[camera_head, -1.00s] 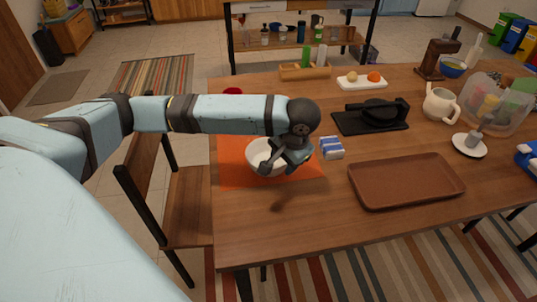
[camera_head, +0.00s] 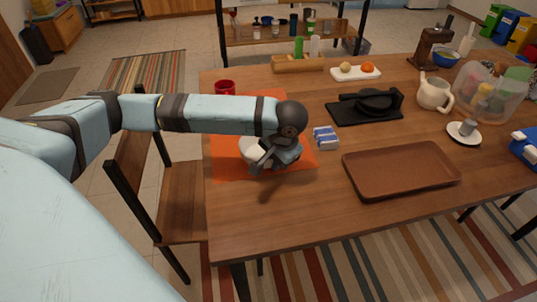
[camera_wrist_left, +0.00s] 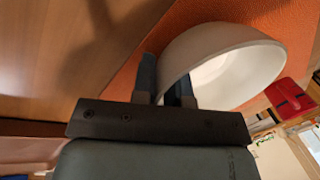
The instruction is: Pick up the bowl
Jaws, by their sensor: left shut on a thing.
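The white bowl (camera_head: 248,148) is over the orange mat (camera_head: 229,173) near the table's left end. My left gripper (camera_head: 262,164) reaches down at the bowl's right side and hides part of it. In the left wrist view, the fingers of my left gripper (camera_wrist_left: 165,80) are on either side of the rim of the bowl (camera_wrist_left: 212,52), shut on it. The bowl looks empty where its inside shows. I cannot tell whether its base touches the mat. My right gripper is not in view.
A red cup (camera_head: 225,87) stands behind my left arm. A blue-and-white packet (camera_head: 326,138) lies right of the mat, with a brown tray (camera_head: 400,172) and a black press (camera_head: 366,106) beyond. The table front below the mat is clear.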

